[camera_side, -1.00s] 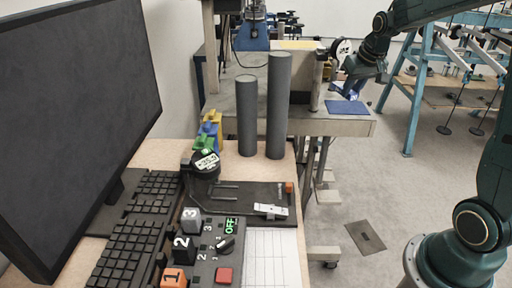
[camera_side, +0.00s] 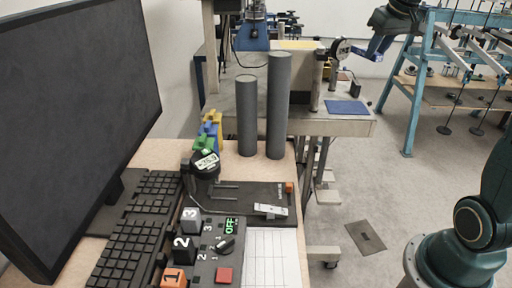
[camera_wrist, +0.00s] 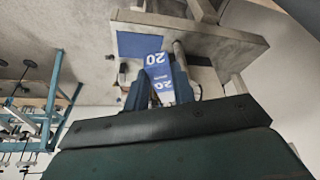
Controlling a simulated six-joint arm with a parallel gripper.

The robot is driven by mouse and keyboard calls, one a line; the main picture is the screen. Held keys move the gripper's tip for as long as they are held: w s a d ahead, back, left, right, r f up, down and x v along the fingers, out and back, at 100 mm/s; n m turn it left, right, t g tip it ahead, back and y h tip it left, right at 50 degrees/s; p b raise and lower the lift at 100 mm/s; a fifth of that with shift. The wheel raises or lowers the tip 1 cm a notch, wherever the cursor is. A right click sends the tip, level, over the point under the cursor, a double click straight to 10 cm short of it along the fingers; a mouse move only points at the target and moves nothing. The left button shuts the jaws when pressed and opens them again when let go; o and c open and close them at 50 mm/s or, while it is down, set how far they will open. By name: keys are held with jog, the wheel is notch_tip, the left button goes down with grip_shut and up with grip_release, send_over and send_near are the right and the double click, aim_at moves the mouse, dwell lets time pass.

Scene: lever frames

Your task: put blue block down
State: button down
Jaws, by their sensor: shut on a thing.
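A blue block with white faces and the number 20 (camera_wrist: 159,76) sits between the fingers of my gripper (camera_wrist: 158,88) in the wrist view. My gripper is shut on it. In the side view my gripper (camera_side: 378,46) is at the upper right, raised above the far table, with a blue part of the block (camera_side: 367,54) showing at its end. A flat blue pad (camera_side: 347,107) lies on the far table below and left of the gripper; it also shows in the wrist view (camera_wrist: 138,46). The block is clear of the pad.
The far table (camera_side: 240,115) carries a metal post (camera_side: 317,82) and a round gauge (camera_side: 342,50) close to the gripper's left. Two grey cylinders (camera_side: 277,105) stand on the near desk. A blue rack (camera_side: 415,80) with hanging weights stands at the right.

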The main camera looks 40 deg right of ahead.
jog(key=w+a+r+n+y, duration=0.2)
jog(key=w+a+r+n, duration=0.3)
jog(key=a, duration=0.3)
jog(key=w+a+f+n+g+y, duration=0.15)
jog(key=w+a+n, duration=0.35)
jog(key=a, duration=1.1)
jog(key=w+a+n+g+y, duration=0.15)
jog(key=a+n, duration=0.55)
jog(key=a, duration=0.9)
jog(key=s+a+f+n+g+y, duration=0.1)
jog(key=s+a+f+n, duration=0.15)
jog(key=a, duration=0.65)
jog(key=s+a+f+n+g, duration=0.1)
jog(key=s+a+n, duration=0.3)
jog(key=a, duration=0.6)
jog(key=s+a+f+n+g, duration=0.1)
jog(key=s+a+f+n, duration=0.1)
jog(key=s+a+n, duration=0.2)
jog(key=s+a+f+n+g+h, duration=0.1)
jog(key=s+a+f+n, duration=0.2)
jog(key=s+a, duration=0.6)
jog(key=s, duration=0.2)
jog(key=shift+s+a+f+n, duration=0.2)
jog(key=shift+s+a+n, duration=0.05)
jog(key=shift+s+n, duration=0.15)
jog(key=shift+f, duration=0.1)
